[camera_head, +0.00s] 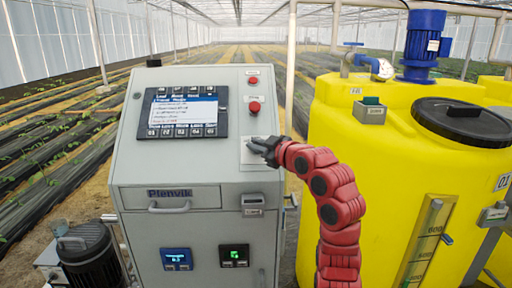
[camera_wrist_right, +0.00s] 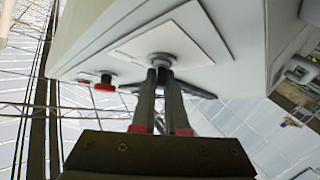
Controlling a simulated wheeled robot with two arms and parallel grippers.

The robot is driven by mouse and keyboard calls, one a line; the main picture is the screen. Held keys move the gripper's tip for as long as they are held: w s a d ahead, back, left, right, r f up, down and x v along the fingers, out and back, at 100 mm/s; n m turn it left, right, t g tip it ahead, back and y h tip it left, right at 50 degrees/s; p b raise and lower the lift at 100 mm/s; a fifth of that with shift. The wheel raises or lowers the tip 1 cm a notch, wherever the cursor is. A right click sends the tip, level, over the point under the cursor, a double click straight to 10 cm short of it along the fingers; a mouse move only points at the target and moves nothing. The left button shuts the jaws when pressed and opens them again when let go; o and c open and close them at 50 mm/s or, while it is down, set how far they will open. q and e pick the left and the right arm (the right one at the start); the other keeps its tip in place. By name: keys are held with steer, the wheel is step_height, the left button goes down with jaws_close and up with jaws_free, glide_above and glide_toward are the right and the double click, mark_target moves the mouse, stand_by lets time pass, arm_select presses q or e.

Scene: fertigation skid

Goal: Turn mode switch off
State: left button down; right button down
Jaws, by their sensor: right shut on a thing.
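The mode switch is a round grey knob (camera_wrist_right: 163,61) on a pale plate on the control cabinet. In the head view its plate (camera_head: 253,160) is on the right part of the cabinet front, below the red buttons. My right gripper (camera_head: 262,146) reaches it from the right and hides most of the knob. In the right wrist view my right gripper (camera_wrist_right: 161,78) has its two fingers close together, shut on the knob. The knob's pointer position cannot be read. My left gripper does not show.
The grey cabinet (camera_head: 138,160) carries a screen (camera_head: 182,112), a red mushroom button (camera_head: 254,107) and a smaller red button (camera_head: 253,80) above the switch. A yellow tank (camera_head: 380,190) stands close on the right. A dark canister (camera_head: 88,255) stands at the lower left.

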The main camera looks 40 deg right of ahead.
steer(key=shift+f, duration=0.1)
steer(key=c, duration=0.9)
jaws_free()
steer(key=shift+c, duration=0.2)
steer(key=s+r+b, duration=0.2)
steer(key=s+b, duration=0.1)
steer(key=s, duration=1.4)
steer(key=shift+d+r, duration=0.15)
steer(key=shift+r, duration=0.2)
